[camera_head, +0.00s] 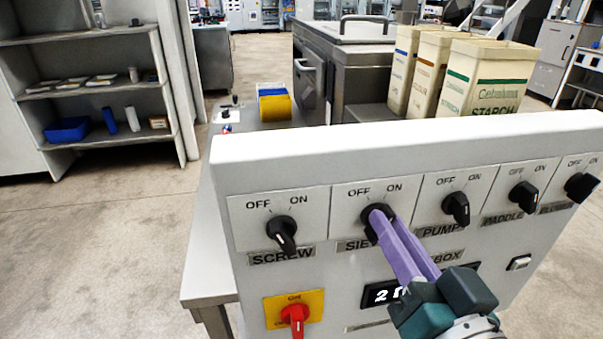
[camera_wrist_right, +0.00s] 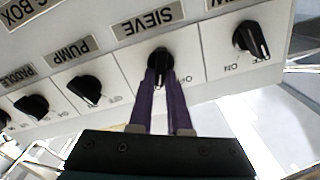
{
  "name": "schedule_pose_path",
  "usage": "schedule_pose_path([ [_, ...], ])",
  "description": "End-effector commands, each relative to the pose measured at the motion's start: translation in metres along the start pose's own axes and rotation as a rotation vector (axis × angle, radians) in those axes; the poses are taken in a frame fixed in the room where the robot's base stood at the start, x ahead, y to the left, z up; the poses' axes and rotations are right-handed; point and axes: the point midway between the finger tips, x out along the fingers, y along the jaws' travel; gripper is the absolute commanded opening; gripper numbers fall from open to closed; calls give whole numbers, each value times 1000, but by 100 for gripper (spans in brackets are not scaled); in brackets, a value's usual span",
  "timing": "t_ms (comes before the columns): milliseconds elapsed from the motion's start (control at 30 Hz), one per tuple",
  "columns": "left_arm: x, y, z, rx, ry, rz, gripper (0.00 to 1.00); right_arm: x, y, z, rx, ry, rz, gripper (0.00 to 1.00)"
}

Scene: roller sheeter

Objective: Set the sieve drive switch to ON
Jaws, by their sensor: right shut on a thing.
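The sieve switch (camera_head: 367,214) is a black rotary knob on a white plate, second from the left on the panel, with OFF and ON printed above it. My right gripper (camera_head: 382,213) has its purple fingers closed on this knob from the front. In the right wrist view, the fingers (camera_wrist_right: 161,76) sit on both sides of the sieve knob (camera_wrist_right: 158,58), below the SIEVE label. That view is turned, with OFF just right of the knob and its ON mark hidden by a finger. The knob's exact angle is hard to tell. My left gripper is not in view.
The screw knob (camera_head: 282,231) is left of the sieve knob; the pump knob (camera_head: 456,207) and paddle knob (camera_head: 523,195) are to its right. A red switch on a yellow plate (camera_head: 295,314) and a display (camera_head: 382,294) sit below.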

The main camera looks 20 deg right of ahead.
Motion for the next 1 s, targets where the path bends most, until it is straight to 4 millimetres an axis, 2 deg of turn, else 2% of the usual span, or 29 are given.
schedule_pose_path([
  [33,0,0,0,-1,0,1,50,0,0,0,3,0,0,0],
  [67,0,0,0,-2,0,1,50,0,0,0,3,0,0,17],
  [333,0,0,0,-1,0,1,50,0,0,0,1,0,0,46],
  [667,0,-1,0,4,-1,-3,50,-6,0,0,-1,-1,1,46],
  [767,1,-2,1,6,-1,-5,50,-22,1,1,-1,-4,2,46],
  [1000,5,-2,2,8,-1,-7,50,-71,1,2,0,-5,1,46],
])
